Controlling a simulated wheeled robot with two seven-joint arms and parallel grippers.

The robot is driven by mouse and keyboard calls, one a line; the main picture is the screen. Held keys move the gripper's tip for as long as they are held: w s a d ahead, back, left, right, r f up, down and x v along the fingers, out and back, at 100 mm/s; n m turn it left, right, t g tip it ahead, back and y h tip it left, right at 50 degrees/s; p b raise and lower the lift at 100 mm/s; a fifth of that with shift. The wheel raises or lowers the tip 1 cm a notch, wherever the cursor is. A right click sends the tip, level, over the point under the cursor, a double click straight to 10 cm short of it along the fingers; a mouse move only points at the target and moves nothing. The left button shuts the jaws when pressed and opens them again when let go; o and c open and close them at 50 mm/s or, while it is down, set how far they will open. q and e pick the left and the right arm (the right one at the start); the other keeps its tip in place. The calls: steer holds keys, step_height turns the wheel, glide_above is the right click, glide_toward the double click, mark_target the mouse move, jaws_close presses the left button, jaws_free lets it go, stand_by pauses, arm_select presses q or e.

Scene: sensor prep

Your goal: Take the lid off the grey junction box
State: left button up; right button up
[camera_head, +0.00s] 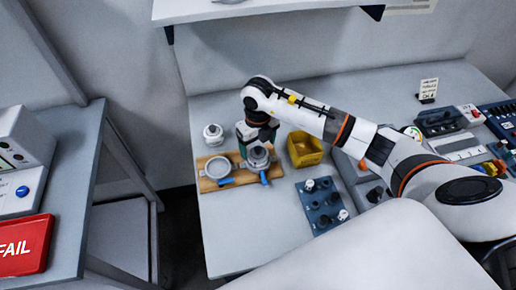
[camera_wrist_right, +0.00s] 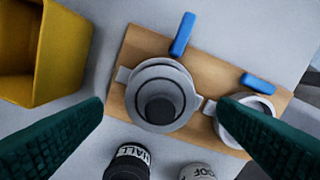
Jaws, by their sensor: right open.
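The grey round junction box (camera_head: 258,157) sits on a wooden board (camera_head: 208,185) on the table. In the right wrist view the box (camera_wrist_right: 136,88) shows concentric rims with a dark round knob (camera_wrist_right: 160,110) in the middle, which looks like its lid's top. My right gripper (camera_head: 258,138) is above the box in the head view. In the right wrist view its green fingers (camera_wrist_right: 180,128) are open, apart on either side of the box and empty. A second, shallow grey round piece (camera_wrist_right: 248,120) is beside the box on the board. My left gripper is out of view.
Blue clamp handles (camera_wrist_right: 182,35) stand at the board's edge. Cylinders marked HALL (camera_wrist_right: 130,160) and ROOF (camera_wrist_right: 198,171) are close to the board. A yellow bin (camera_head: 304,149) and a tray of dark knobs (camera_head: 325,205) are to the right. The table's front-left area is clear.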

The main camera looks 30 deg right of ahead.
steer(key=shift+f, duration=0.75)
steer(key=c, duration=1)
steer(key=shift+c, duration=0.2)
steer(key=shift+r, duration=0.15)
